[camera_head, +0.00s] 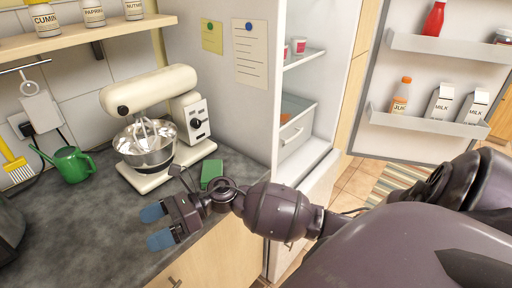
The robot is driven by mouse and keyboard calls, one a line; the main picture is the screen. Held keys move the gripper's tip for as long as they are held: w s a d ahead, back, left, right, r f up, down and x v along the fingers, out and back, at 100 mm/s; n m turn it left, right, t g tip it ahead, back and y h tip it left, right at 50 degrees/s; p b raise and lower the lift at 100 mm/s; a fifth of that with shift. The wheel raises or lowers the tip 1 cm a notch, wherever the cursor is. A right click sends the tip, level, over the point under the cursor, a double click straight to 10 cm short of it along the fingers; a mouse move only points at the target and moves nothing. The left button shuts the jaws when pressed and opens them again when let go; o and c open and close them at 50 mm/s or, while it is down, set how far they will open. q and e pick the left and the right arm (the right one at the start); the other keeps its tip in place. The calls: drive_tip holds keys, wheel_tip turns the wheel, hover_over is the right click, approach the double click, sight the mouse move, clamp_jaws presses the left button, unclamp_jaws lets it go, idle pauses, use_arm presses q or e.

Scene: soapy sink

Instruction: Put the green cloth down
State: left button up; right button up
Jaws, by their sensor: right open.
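A green cloth (211,168), folded small, lies on the dark countertop (95,225) between the stand mixer and the fridge side. Its near part is partly hidden by my right wrist. My right gripper (157,227) reaches in from the right over the counter's front edge. Its two blue-tipped fingers are spread apart with nothing between them, to the left of the cloth and nearer to me. My left gripper is out of view.
A cream stand mixer (150,92) with a steel bowl (146,146) stands behind my right gripper. A green watering can (72,164) is further left. The open fridge (300,165) is to the right.

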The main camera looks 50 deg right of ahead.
drive_tip(key=s+d+f+m+t+h, duration=0.25)
drive_tip(key=d+m+t+h, duration=0.35)
drive_tip(key=m, duration=0.9)
drive_tip(key=s+d+f+m+t+h, duration=0.1)
drive_tip(key=d+f+m+t+h, duration=0.25)
drive_tip(key=m+t, duration=0.8)
drive_tip(key=s+d+f+m+g+h, duration=0.2)
drive_tip(key=s+f+m+g+h, duration=0.2)
drive_tip(key=m, duration=0.6)
drive_tip(key=s+d+f+m+g+h, duration=0.3)
drive_tip(key=s+f+m+g, duration=0.3)
drive_tip(key=f+m, duration=0.5)
drive_tip(key=shift+s+d+h, duration=0.25)
drive_tip(key=shift+s+h, duration=0.2)
drive_tip(key=shift+s, duration=0.75)
